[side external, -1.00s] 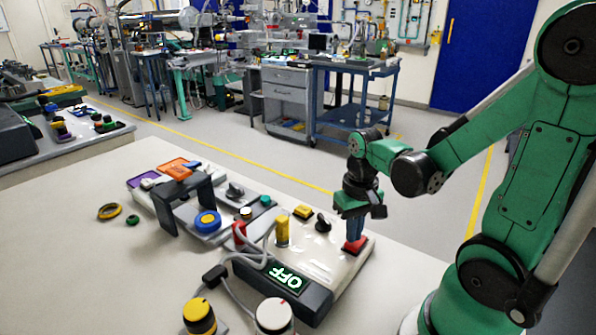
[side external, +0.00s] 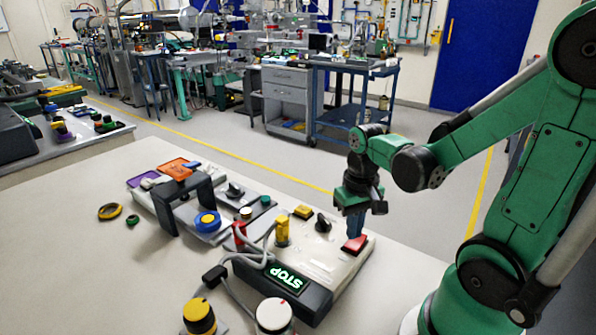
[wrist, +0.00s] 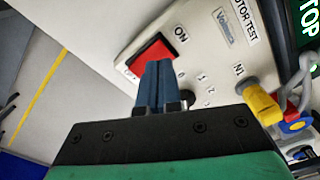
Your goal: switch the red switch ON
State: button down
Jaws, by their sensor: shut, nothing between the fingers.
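The red switch (side external: 354,244) is a rocker on the right end of a pale panel; it also shows in the wrist view (wrist: 152,52), with "ON" printed beside its right end. My gripper (side external: 355,236) points down just above and behind it. In the wrist view, the blue fingers of my gripper (wrist: 160,64) are together, empty, and overlap the switch's lower edge. They look slightly clear of it, but contact is hard to judge.
A dark arch (side external: 183,190) stands farther left. The bench (side external: 80,270) is clear at front left.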

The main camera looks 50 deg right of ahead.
jog(key=shift+r, duration=2.65)
